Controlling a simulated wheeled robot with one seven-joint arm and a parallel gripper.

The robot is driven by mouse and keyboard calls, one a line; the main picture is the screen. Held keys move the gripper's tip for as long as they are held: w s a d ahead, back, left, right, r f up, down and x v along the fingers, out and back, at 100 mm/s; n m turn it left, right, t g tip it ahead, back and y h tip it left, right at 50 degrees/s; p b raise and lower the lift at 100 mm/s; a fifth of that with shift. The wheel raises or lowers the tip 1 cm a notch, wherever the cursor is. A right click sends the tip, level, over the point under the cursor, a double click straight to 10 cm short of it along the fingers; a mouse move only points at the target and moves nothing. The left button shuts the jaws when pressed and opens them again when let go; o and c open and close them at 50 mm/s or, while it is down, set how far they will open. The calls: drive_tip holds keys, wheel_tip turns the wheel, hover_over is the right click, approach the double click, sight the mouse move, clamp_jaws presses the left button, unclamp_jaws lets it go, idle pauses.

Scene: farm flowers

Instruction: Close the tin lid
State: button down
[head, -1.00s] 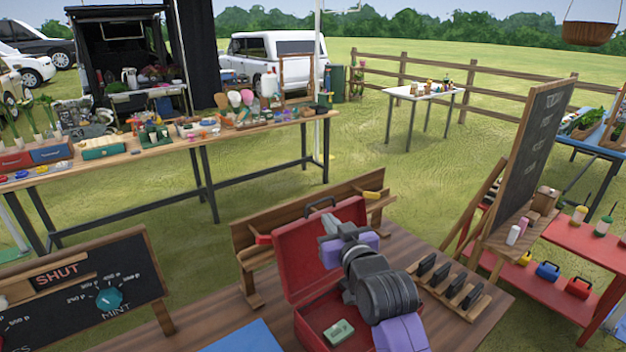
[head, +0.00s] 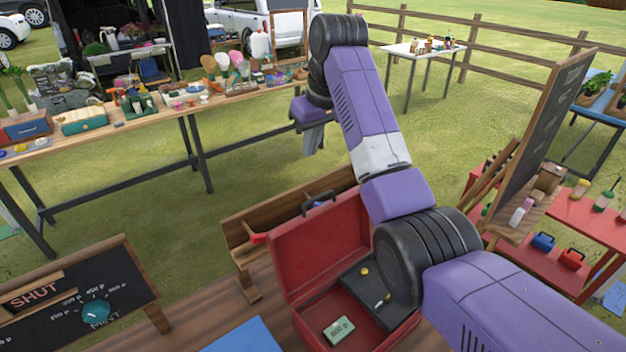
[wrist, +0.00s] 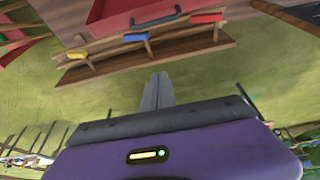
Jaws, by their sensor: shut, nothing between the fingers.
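The red tin (head: 407,332) stands on the wooden table with its lid (head: 315,240) raised and leaning back. A dark handle (head: 321,201) sits at the lid's upper edge. Inside the tin are a small green labelled block (head: 339,329) and a dark tray (head: 370,290) with small items. My arm hides part of the tin's right side. My gripper (head: 314,150) is beyond the lid, over the grass, pointing down, shut and empty. In the wrist view my gripper (wrist: 158,92) is apart from the lid (wrist: 130,12), whose handle (wrist: 160,21) shows above it.
A wooden rack (head: 250,234) with coloured-handled tools stands close behind the lid. It also shows in the wrist view (wrist: 185,44). A chalkboard sign (head: 90,290) is at left, and an easel board (head: 545,140) at right. Open grass lies behind the rack.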

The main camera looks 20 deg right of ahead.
drive_tip(key=s+f, duration=0.3)
drive_tip(key=f, duration=0.6)
drive_tip(key=shift+d+f+g, duration=0.2)
drive_tip(key=shift+f+g, duration=0.1)
idle(0.5)
idle(0.3)
